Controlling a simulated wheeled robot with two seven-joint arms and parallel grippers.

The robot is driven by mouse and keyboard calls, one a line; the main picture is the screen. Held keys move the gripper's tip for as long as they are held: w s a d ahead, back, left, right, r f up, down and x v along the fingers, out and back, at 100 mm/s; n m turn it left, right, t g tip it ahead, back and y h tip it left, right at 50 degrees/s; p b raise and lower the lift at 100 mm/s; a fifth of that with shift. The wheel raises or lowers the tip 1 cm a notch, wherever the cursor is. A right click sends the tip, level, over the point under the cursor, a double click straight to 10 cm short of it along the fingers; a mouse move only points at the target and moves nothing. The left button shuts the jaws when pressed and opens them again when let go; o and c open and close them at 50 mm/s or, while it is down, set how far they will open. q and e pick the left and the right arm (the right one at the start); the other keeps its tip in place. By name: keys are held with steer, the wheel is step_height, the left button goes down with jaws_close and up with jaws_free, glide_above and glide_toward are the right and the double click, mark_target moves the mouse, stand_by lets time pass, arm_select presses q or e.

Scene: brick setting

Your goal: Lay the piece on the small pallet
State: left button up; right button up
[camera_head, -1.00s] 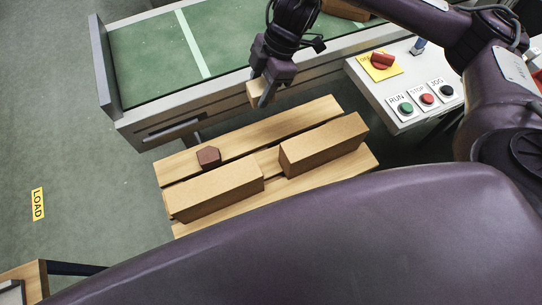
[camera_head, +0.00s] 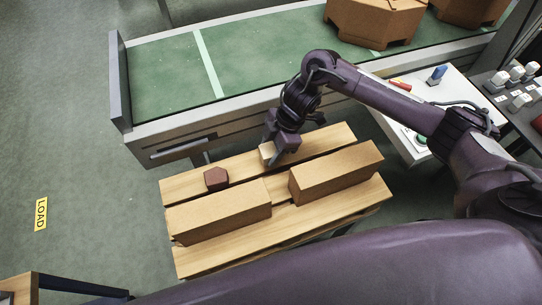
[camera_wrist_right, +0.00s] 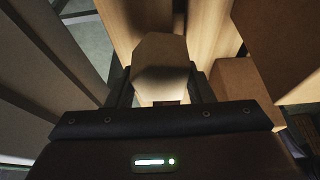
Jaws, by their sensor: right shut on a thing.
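The small pallet (camera_head: 335,136) is made of light wood slats. My right gripper (camera_head: 277,158) is over its far slat, shut on a light tan piece (camera_head: 267,152). In the right wrist view the piece (camera_wrist_right: 160,62) is block-like with angled sides, between the two fingers (camera_wrist_right: 161,88), with pale slats (camera_wrist_right: 205,25) beyond it. I cannot tell whether the piece touches the slat. A dark red-brown hexagonal piece (camera_head: 216,179) lies on the far slat, left of the gripper. My left gripper is not in view.
Two long brown boxes (camera_head: 218,213) (camera_head: 336,174) lie on the pallet, nearer than the gripper. A green conveyor (camera_head: 265,60) with a grey rim runs behind, carrying large cartons (camera_head: 375,22). A white control panel (camera_head: 425,80) is at right. Far slat is bare right of the gripper.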

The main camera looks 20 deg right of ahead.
mark_target(271, 156)
steer(key=shift+f, duration=1.85)
steer(key=shift+f, duration=0.15)
steer(key=o, duration=1)
steer(key=shift+r, duration=0.3)
steer(key=v, duration=1.1)
steer(key=shift+d+r+p, duration=0.15)
steer(key=shift+r+p, duration=0.2)
steer(key=shift+p, duration=0.05)
